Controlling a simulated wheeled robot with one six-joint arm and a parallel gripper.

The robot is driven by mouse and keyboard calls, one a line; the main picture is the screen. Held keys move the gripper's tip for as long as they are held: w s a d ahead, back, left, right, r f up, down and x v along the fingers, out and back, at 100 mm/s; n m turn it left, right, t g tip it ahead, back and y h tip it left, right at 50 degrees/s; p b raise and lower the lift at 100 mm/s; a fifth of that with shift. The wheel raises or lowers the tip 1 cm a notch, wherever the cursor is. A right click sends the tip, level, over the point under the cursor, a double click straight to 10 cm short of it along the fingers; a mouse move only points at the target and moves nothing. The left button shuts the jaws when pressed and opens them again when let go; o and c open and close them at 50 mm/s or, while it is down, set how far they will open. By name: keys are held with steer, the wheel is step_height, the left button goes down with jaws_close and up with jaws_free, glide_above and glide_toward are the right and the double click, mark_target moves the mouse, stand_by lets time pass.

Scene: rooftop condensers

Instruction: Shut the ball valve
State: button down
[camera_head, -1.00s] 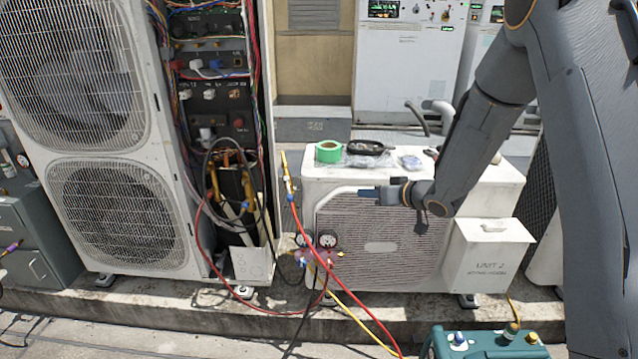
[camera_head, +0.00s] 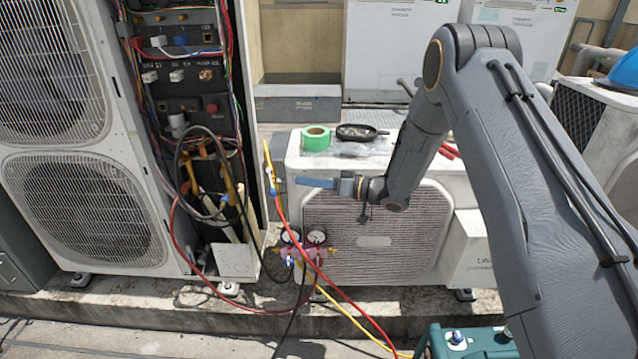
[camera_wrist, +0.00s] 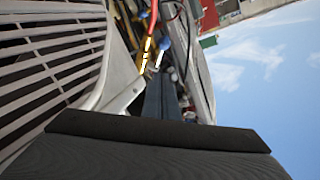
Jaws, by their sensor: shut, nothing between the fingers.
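The ball valve (camera_head: 270,172) is a slim brass fitting with a blue part near its lower end, and a red hose runs down from it. It stands nearly upright between the open cabinet and the small condenser. In the wrist view its brass and blue parts (camera_wrist: 147,48) show beyond the fingers, near the top centre. My gripper (camera_head: 300,183) is shut and empty, with its blue fingers pointing left. In the head view the fingertips appear just right of the valve with a small gap. I cannot tell their depth difference. The exact lever angle is too small to tell.
An open wired cabinet (camera_head: 185,110) is at left. Pressure gauges (camera_head: 303,240) and loose hoses hang below. A teal machine (camera_head: 465,342) sits at front.

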mark_target(273, 186)
steer(key=shift+a+f+p, duration=0.1)
steer(key=shift+a+f, duration=0.4)
steer(key=shift+a, duration=0.4)
steer(key=shift+a+f+p, duration=0.15)
steer(key=shift+a+f, duration=0.3)
steer(key=shift+a, duration=0.4)
steer(key=shift+a+f+p, duration=0.1)
steer(key=shift+a+f, duration=0.4)
steer(key=shift+a, duration=0.4)
